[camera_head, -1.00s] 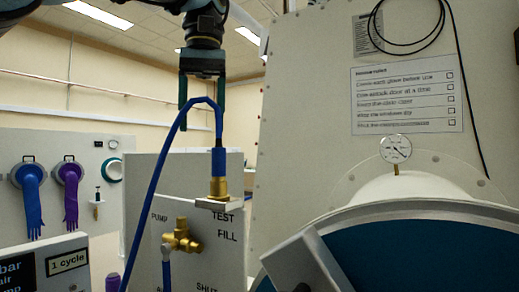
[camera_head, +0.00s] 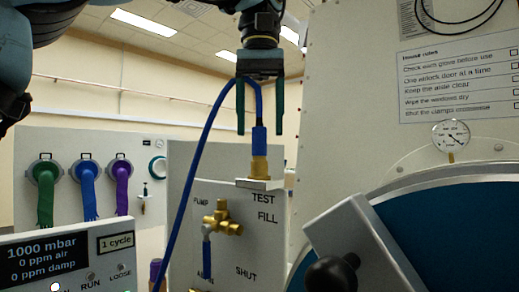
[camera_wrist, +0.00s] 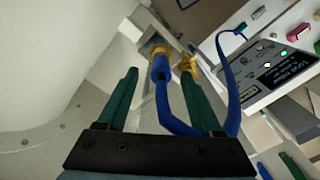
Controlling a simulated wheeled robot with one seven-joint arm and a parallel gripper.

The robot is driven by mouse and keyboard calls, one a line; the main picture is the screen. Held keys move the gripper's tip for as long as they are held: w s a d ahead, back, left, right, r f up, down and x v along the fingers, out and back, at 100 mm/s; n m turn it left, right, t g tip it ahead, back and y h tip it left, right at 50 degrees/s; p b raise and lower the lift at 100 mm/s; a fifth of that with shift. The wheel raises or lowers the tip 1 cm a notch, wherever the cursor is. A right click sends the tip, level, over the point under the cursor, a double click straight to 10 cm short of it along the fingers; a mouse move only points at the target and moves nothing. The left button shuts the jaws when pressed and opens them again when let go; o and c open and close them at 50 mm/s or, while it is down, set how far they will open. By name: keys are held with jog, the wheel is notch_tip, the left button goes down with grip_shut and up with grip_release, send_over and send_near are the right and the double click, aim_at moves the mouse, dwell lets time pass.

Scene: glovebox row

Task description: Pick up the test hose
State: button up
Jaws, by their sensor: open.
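The blue test hose (camera_head: 205,140) loops up from its brass-ended blue connector (camera_head: 259,139), which stands upright on a small ledge by the word TEST on the white panel. My gripper (camera_head: 260,132) points down from above, with its two green fingers open on either side of the connector's upper part. In the wrist view the hose (camera_wrist: 173,115) and its blue connector (camera_wrist: 161,68) lie between and beyond the fingers (camera_wrist: 163,87). The hose passes close to the right finger; I cannot tell whether they touch.
A brass valve (camera_head: 222,218) sits on the panel (camera_head: 274,235) below left of the connector. A display box (camera_head: 60,262) is at lower left. A large round door with a grey clamp (camera_head: 345,245) and black knob (camera_head: 331,274) is at right. Gloves (camera_head: 88,190) hang behind.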

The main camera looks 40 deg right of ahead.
aim_at(259, 127)
jog(key=shift+s+a+f, duration=0.1)
jog(key=shift+a+f, duration=0.05)
jog(key=shift+f, duration=1.4)
jog(key=shift+c, duration=0.4)
grip_shut()
